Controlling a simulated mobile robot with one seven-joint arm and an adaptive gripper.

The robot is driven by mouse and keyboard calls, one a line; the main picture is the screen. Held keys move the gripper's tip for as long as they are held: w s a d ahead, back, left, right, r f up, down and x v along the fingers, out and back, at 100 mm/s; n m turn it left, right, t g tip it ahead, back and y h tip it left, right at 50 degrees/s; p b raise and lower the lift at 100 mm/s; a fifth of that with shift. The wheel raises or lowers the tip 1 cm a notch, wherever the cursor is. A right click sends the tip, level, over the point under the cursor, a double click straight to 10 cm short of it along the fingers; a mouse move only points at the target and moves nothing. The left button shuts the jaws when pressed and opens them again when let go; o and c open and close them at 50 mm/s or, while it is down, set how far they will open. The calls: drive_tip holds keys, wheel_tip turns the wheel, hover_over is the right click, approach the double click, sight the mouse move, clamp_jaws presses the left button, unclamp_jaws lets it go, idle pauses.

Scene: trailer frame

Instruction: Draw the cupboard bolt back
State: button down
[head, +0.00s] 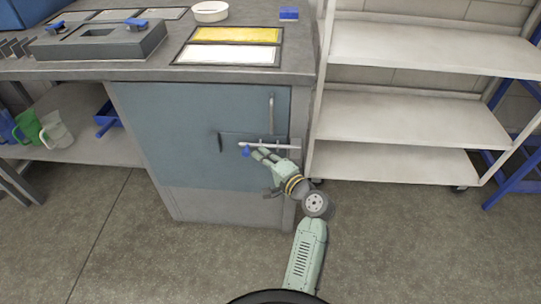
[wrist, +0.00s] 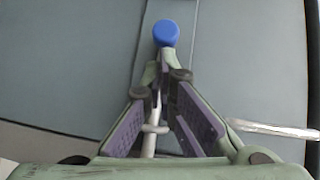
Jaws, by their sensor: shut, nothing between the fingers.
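The blue-grey cupboard (head: 165,130) stands under the workbench, its door shut. The bolt (head: 280,145) is a light metal rod lying level across the door, reaching the frame at the right. Its blue knob (head: 246,152) is at the rod's left end; the knob also shows in the wrist view (wrist: 166,33). My gripper (head: 258,153) is at the bolt, close to the right of the knob. In the wrist view my gripper (wrist: 163,70) has its fingertips together just below the knob, with nothing seen held between them. Whether the fingertips touch the knob I cannot tell.
A vertical door handle (head: 271,114) is above the bolt. A white shelf rack (head: 410,115) stands close to the right. Jugs (head: 55,130) sit on the lower shelf at the left. The floor (head: 130,250) in front is clear.

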sight(244, 155)
drive_tip(key=shift+a+p, duration=0.55)
drive_tip(key=shift+a, duration=2.05)
